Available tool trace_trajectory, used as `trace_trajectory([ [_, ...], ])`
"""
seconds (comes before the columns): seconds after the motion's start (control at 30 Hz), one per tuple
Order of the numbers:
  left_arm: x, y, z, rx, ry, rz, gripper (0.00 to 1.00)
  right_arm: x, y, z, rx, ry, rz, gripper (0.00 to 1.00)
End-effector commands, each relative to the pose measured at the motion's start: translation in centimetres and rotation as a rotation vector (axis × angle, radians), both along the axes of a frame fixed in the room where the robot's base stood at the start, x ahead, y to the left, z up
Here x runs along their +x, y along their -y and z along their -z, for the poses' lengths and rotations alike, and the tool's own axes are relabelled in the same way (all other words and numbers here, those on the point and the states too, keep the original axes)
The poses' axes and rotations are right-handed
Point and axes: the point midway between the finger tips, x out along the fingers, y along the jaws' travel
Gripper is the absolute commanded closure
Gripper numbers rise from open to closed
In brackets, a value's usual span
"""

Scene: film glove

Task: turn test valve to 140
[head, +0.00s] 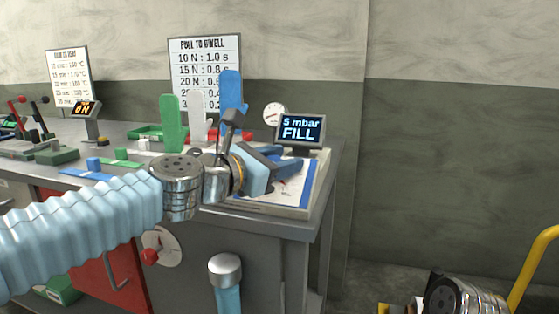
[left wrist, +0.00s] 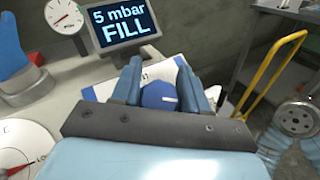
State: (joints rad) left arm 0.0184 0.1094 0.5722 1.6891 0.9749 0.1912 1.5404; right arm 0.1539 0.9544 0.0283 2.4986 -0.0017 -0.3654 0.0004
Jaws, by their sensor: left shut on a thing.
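My left gripper (head: 285,165) reaches over the right end of the bench. In the left wrist view its two blue fingers (left wrist: 160,90) are shut on a round blue knob (left wrist: 158,95) with a white mark, which looks like the test valve. The knob stands on a white panel with a blue edge (head: 306,190). The fingers and palm hide most of the knob and any scale around it, so I cannot read its angle. A display (head: 301,130) behind the gripper reads "5 mbar FILL". My right gripper's fingers are not in view.
A round gauge (head: 274,115) stands left of the display. Green, white and blue upright gloves (head: 231,92) stand behind my left wrist. A dial with red marks (left wrist: 22,150) lies left of the gripper. A yellow rail (head: 535,262) stands right of the bench.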

Motion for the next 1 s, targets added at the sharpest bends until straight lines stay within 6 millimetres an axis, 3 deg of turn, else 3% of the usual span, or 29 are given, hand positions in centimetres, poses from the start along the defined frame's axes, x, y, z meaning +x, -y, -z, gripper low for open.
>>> trace_trajectory([
  [0.5,-0.4,0.3,0.1,0.141,0.044,0.256,0.86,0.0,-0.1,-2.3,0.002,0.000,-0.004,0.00],
  [1.0,-0.5,0.4,0.3,0.163,0.052,0.296,0.86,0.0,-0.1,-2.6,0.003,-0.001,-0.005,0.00],
])
